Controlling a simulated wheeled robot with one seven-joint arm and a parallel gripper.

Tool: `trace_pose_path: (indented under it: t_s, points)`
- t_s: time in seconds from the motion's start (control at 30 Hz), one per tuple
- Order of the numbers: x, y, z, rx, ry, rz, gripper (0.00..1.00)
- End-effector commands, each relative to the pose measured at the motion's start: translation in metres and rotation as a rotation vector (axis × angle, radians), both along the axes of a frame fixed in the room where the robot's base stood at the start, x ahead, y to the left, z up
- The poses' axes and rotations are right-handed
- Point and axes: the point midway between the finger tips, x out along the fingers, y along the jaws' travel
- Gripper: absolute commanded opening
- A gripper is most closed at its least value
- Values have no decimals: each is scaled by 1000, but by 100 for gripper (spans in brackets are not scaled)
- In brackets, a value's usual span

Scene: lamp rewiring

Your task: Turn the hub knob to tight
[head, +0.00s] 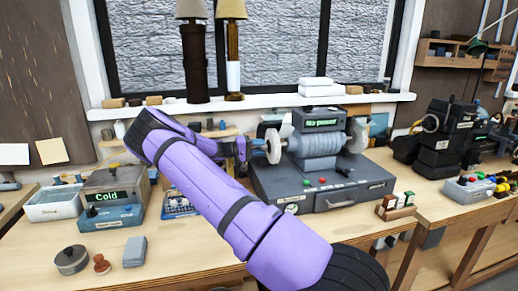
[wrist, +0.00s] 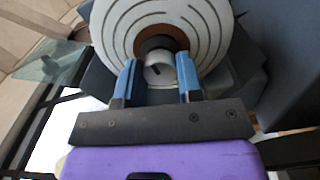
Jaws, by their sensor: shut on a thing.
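The hub knob (wrist: 159,74) is a small pale cylinder with a dark mark on its face. It sits at the centre of a white slotted disc (wrist: 200,25), inside a brown ring. My gripper (wrist: 158,62) has its two blue fingers on either side of the knob and is shut on it. In the head view my gripper (head: 240,149) is at the left end of the grey machine (head: 320,148), by the white disc (head: 273,146). The knob is hidden there. The machine's display (head: 322,123) reads "No power".
A box with a display reading "Cold" (head: 114,185) stands left on the bench. A round grey tin (head: 71,260) and a small grey block (head: 135,251) lie in front. A small rack (head: 396,206) stands right of the machine. Two lamps (head: 193,55) (head: 232,55) stand on the sill.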

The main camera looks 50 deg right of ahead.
Motion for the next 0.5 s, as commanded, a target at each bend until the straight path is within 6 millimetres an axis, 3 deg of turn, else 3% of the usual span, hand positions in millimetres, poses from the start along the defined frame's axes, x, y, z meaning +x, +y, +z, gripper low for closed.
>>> trace_pose_path:
  t_s: [0.5]
  points:
    - [0, 1, -1, -54, -90, 1, 10]
